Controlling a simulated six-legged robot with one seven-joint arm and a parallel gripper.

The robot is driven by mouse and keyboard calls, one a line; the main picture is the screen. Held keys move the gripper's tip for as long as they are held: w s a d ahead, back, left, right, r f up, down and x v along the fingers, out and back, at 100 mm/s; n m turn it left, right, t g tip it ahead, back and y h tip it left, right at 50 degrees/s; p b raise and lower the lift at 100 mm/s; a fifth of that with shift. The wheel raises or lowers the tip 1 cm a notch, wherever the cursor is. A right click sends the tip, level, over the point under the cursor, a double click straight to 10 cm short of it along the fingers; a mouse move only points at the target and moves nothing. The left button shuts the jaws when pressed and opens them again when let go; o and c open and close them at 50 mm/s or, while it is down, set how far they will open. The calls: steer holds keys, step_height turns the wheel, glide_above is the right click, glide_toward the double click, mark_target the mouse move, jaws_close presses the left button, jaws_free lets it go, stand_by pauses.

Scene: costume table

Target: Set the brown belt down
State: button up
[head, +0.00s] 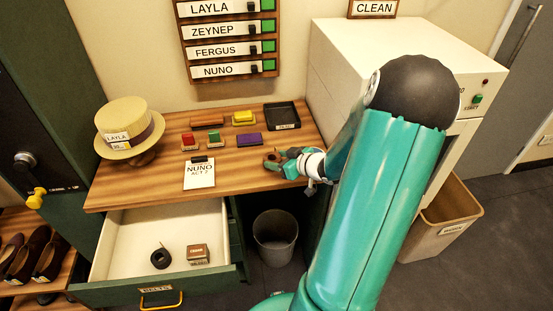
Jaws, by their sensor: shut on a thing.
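My gripper (278,158) is at the right part of the wooden tabletop (240,181). It is shut on the brown belt (270,157), a small coil showing just past the fingertips. My fingers hide part of the belt. I cannot tell whether the coil touches the tabletop or hangs just above it.
A drawer (125,240) stands open below, with a black coil (160,258) and a brown box (198,254) inside. A card (199,174), several coloured blocks, a black tray (282,116) and a straw hat (127,128) are on the table. A bin (275,238) stands below.

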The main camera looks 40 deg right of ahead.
steer(key=shift+w+a+f, duration=0.1)
steer(key=shift+f, duration=0.05)
steer(key=o, duration=1.1)
steer(key=shift+c, duration=0.2)
